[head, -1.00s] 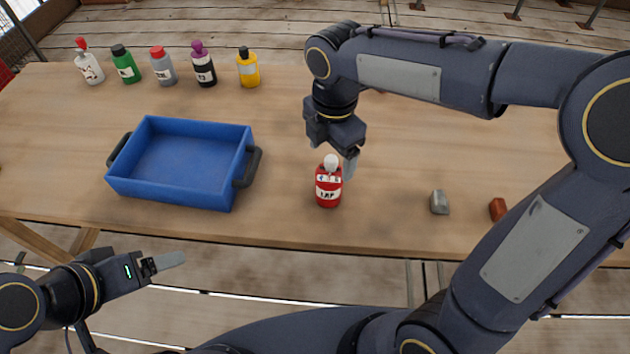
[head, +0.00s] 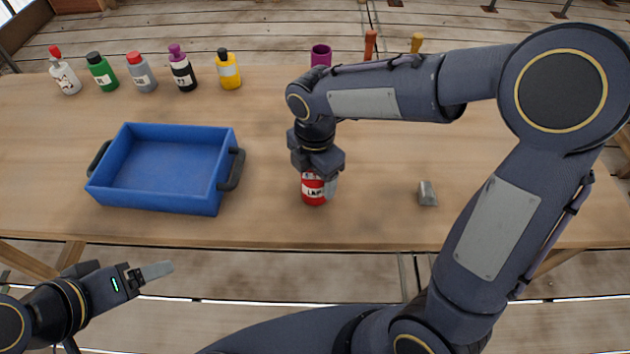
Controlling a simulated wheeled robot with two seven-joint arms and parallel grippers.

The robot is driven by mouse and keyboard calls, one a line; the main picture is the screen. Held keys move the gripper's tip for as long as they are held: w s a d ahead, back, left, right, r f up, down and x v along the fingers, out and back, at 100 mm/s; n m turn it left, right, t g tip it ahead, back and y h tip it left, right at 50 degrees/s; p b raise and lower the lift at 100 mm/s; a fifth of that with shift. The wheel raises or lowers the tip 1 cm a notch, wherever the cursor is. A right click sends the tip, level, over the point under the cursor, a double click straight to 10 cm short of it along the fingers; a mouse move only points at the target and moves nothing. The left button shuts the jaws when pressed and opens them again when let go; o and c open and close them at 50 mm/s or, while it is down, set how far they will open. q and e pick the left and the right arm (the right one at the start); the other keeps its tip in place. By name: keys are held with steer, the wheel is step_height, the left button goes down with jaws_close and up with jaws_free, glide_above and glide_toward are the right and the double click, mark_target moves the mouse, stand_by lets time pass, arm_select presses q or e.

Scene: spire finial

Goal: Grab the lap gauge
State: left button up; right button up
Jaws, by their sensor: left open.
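A small grey metal block (head: 428,193), possibly the lap gauge, lies on the table right of my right gripper. My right gripper (head: 318,180) points down over a red bottle (head: 313,195) with a white label. It hides the bottle's top, and one finger is beside the bottle's right side. I cannot tell whether the fingers grip it. My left gripper (head: 158,271) is open and empty, low in front of the table's front edge, far from the block.
A blue tray (head: 160,207) with dark handles stands empty on the left. Several bottles, including a yellow one (head: 229,72), line the back left. A purple cup (head: 320,55) and handled tools stand behind my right arm. Table between tray and red bottle is clear.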

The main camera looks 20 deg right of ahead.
steer(key=c, duration=0.9)
steer(key=shift+r, duration=0.1)
